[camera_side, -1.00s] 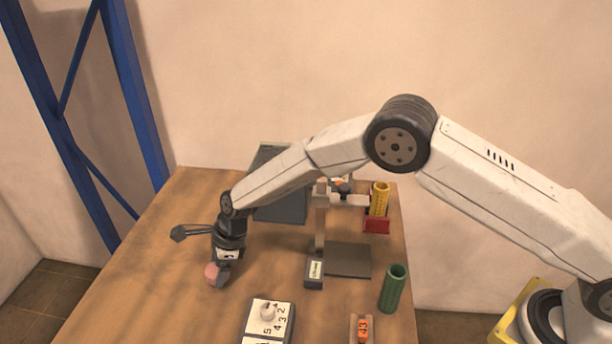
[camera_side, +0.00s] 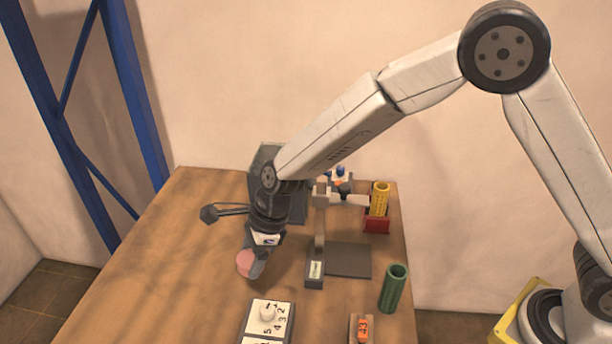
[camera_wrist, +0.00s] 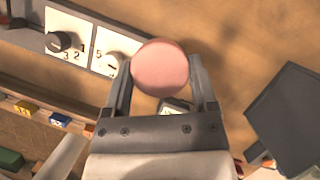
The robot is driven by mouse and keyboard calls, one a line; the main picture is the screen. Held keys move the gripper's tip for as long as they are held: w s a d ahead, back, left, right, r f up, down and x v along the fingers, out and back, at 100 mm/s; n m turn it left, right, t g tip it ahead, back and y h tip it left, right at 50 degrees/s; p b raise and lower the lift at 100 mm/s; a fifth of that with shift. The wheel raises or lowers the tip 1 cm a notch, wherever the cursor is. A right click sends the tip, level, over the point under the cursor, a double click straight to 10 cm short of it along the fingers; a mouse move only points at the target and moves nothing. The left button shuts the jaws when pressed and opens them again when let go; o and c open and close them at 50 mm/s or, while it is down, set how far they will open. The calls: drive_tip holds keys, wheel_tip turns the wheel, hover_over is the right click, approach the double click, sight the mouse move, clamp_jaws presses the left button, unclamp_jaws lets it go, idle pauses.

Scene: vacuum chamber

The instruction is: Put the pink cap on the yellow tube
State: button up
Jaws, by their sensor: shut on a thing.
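My gripper (camera_side: 252,264) is shut on the pink cap (camera_side: 246,262) and holds it above the left part of the table. In the wrist view the round pink cap (camera_wrist: 160,67) sits between the two fingers of my gripper (camera_wrist: 162,75). The yellow tube (camera_side: 380,198) stands upright in a red holder (camera_side: 376,225) at the back right of the table, well to the right of my gripper. A grey clamp arm reaches close beside the tube; I cannot tell whether it touches.
A stand with a dark base plate (camera_side: 348,260) is between my gripper and the tube. A green tube (camera_side: 393,288) stands at the right. A white numbered dial panel (camera_side: 268,318) is at the front. A block marked 43 (camera_side: 362,328) lies front right. The table's left is clear.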

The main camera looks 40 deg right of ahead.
drive_tip(key=shift+s+d+r, duration=0.3)
drive_tip(key=shift+s, duration=0.3)
drive_tip(key=shift+s+d+r, duration=0.3)
drive_tip(key=shift+s+r, duration=0.05)
drive_tip(key=shift+s, duration=0.3)
drive_tip(key=shift+s+d+r, duration=0.3)
drive_tip(key=shift+s, duration=0.3)
wheel_tip(320, 180, up, 18)
drive_tip(key=w+d+m+t+h, duration=0.3)
drive_tip(key=d+m, duration=0.6)
drive_tip(key=d, duration=2.5)
wheel_tip(320, 180, down, 11)
drive_tip(key=shift+w+d+m+y, duration=0.15)
drive_tip(key=shift+w+m+y, duration=0.15)
drive_tip(key=shift+y, duration=0.1)
